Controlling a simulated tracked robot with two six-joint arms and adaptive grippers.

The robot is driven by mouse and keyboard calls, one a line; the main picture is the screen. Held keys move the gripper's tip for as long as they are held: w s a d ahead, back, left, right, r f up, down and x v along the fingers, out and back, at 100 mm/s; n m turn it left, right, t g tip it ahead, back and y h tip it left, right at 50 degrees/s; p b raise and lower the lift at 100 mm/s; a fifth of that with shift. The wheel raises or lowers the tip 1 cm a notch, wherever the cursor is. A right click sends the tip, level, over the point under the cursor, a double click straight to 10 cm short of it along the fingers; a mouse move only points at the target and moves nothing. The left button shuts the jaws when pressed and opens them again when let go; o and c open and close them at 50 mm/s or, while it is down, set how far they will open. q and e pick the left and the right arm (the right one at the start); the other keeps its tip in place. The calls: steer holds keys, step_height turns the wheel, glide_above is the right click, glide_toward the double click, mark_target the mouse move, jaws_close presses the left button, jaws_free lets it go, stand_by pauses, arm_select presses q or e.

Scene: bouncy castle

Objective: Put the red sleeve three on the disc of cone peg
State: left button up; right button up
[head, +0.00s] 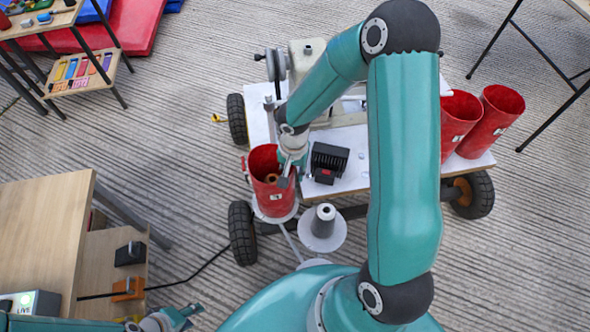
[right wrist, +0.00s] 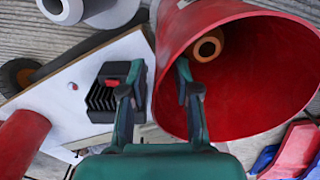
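A red sleeve (head: 262,163) stands on a pale disc (head: 276,218) at the cart's front left, around a peg with an orange-brown top (head: 271,178). Its label is too small to read. My right gripper (head: 287,173) is at its rim. In the right wrist view, my right gripper (right wrist: 157,90) is open, one finger outside the sleeve (right wrist: 250,85) and one inside its mouth, with gaps to the wall. A grey cone peg (head: 324,217) on a disc (head: 338,240) is bare. Two more red sleeves (head: 455,118) (head: 497,122) stand at the cart's right. My left gripper (head: 192,315) appears open and empty.
The cart (head: 352,176) has black wheels and carries a black finned block (head: 329,160) near the sleeve. A wooden desk (head: 40,235) is at left, with a black cable across the floor. My right arm hides part of the cart.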

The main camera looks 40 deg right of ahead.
steer(key=shift+r, duration=0.3)
step_height(320, 180, up, 12)
steer(key=p, duration=0.2)
steer(key=shift+f+p, duration=0.15)
steer(key=shift+p, duration=0.25)
